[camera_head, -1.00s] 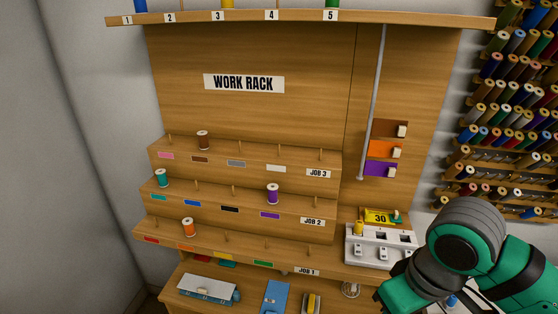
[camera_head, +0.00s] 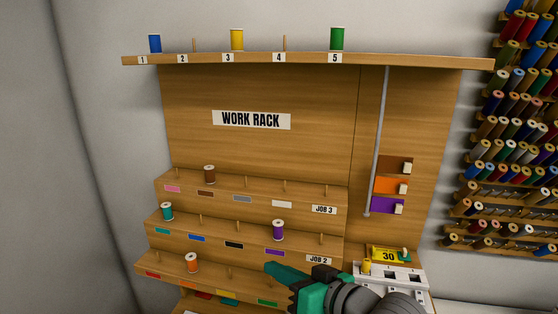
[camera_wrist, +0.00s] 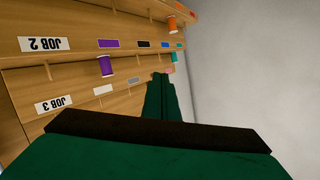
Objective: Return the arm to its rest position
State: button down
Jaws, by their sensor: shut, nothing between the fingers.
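My gripper (camera_head: 270,268) is green and dark, and in the head view it shows at the bottom centre, in front of the lower tiers of the work rack (camera_head: 262,85). Its fingers point left and are shut with nothing between them. In the wrist view the closed fingers (camera_wrist: 163,95) reach up the middle, with the rack's tiers behind them. The purple spool (camera_head: 278,230) stands on the JOB 2 tier, just above the fingers in the head view. My arm hides part of the JOB 1 tier and the lower right of the rack.
A teal spool (camera_head: 167,211), an orange spool (camera_head: 192,262) and a brown spool (camera_head: 209,174) stand on the tiers. Blue (camera_head: 155,43), yellow (camera_head: 237,39) and green (camera_head: 337,38) spools stand on the top shelf. A white device (camera_head: 402,276) with a 30 sign sits right.

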notch_tip(320, 180, down, 5)
jog(key=w+a+m+t+h, duration=0.2)
jog(key=a+m+t, duration=0.1)
jog(key=m+t, duration=0.55)
jog(key=s+f+m+h, duration=0.2)
jog(key=s+f+h, duration=0.3)
jog(key=f, duration=0.4)
jog(key=s+f+m+h, duration=0.3)
jog(key=s+f, duration=0.4)
jog(key=f, duration=0.2)
jog(key=s+d+f+n+g, duration=0.1)
jog(key=s+f+n, duration=0.1)
jog(key=s, duration=0.6)
jog(key=s+d+f+n+g, duration=0.1)
jog(key=s+f+n, duration=0.2)
jog(key=s, duration=0.6)
jog(key=s+d+f+n+g, duration=0.1)
jog(key=s+f+n, duration=0.1)
jog(key=s, duration=0.7)
jog(key=shift+f+n+g, duration=0.35)
jog(key=shift+n, duration=0.5)
jog(key=shift+d, duration=0.15)
